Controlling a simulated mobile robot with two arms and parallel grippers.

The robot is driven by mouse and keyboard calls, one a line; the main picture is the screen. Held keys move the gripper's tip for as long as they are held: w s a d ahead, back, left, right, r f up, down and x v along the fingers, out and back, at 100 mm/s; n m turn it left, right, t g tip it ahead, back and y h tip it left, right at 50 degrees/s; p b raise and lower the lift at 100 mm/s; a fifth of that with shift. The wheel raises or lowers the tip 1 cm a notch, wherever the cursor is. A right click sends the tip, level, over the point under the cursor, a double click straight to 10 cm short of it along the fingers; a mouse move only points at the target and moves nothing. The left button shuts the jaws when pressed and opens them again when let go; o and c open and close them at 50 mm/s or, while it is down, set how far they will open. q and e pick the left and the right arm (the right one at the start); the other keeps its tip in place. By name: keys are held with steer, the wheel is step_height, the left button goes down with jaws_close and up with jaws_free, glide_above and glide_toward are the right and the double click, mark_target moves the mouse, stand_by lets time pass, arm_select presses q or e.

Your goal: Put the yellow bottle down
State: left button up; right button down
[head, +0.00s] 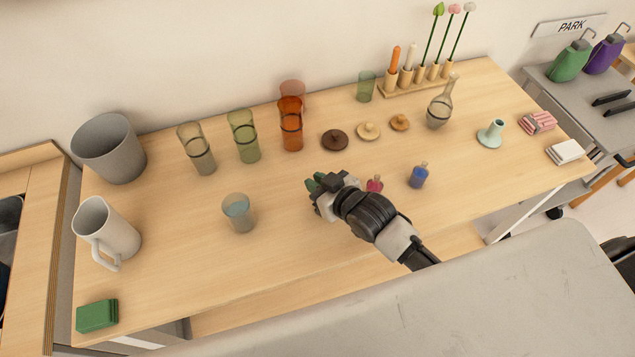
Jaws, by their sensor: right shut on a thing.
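My right gripper (316,183) reaches in from the lower right over the middle of the wooden table (290,230). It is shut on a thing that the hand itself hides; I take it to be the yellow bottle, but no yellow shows. Green parts show at the gripper's tip. Whether the held thing touches the table cannot be told. A small pink bottle (375,184) stands just right of the hand, partly covered by it. A small blue bottle (418,176) stands further right. My left gripper is not in view.
A bluish glass (237,212) stands left of the gripper. Behind are an orange glass (291,127), a green glass (243,139) and a dark brown lid (334,140). A white pitcher (110,233) is far left. Table between glass and gripper is clear.

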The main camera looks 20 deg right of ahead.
steer(key=shift+f, duration=0.4)
steer(key=shift+f, duration=0.15)
steer(key=c, duration=1.1)
jaws_free()
steer(key=shift+s+d, duration=0.1)
steer(key=shift+s, duration=0.1)
steer(key=b+v, duration=0.1)
steer(key=v, duration=1)
steer(key=shift+s+r, duration=0.25)
steer(key=shift+r, duration=0.05)
steer(key=shift+s+d, duration=0.1)
steer(key=shift+d, duration=0.1)
